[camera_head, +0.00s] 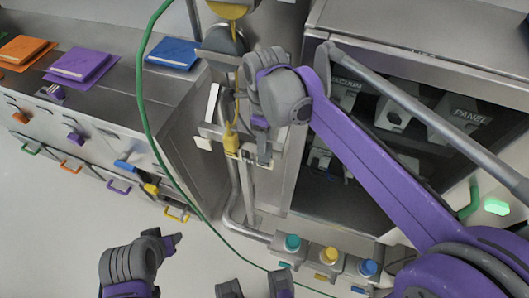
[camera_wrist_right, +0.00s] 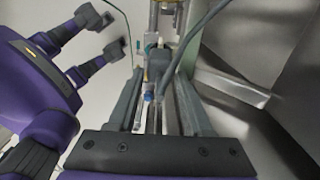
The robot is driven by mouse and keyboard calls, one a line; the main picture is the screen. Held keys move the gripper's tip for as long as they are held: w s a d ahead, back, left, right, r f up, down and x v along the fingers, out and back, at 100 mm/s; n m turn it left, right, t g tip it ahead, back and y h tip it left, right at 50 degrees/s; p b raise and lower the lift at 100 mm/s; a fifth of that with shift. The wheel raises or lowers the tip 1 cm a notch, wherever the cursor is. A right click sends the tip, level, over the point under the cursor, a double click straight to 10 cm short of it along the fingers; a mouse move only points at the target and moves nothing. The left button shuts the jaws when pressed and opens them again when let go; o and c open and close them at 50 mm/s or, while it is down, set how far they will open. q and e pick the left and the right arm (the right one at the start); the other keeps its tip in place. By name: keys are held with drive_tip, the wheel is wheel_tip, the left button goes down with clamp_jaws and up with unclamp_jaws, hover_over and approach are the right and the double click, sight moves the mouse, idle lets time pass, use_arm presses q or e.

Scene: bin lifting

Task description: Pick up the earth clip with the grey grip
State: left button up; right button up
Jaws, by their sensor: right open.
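My right gripper (camera_head: 262,152) points down in front of the steel frame beside the open cabinet in the head view. It is just right of a yellow connector (camera_head: 231,142) on a hanging yellow cord. In the right wrist view its two long grey fingers (camera_wrist_right: 157,105) stand apart, with dark and metal parts behind them; I see nothing clearly gripped.
A green cable (camera_head: 143,100) runs down from the top to the floor. The steel bench (camera_head: 105,95) carries orange, purple and blue pads. The open cabinet (camera_head: 450,65) holds labelled blocks. A box with a blue button (camera_head: 368,268) stands low right.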

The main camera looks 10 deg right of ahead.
wheel_tip(320, 180, down, 6)
drive_tip(key=shift+f+b, duration=0.25)
drive_tip(key=shift+b, duration=0.15)
clamp_jaws()
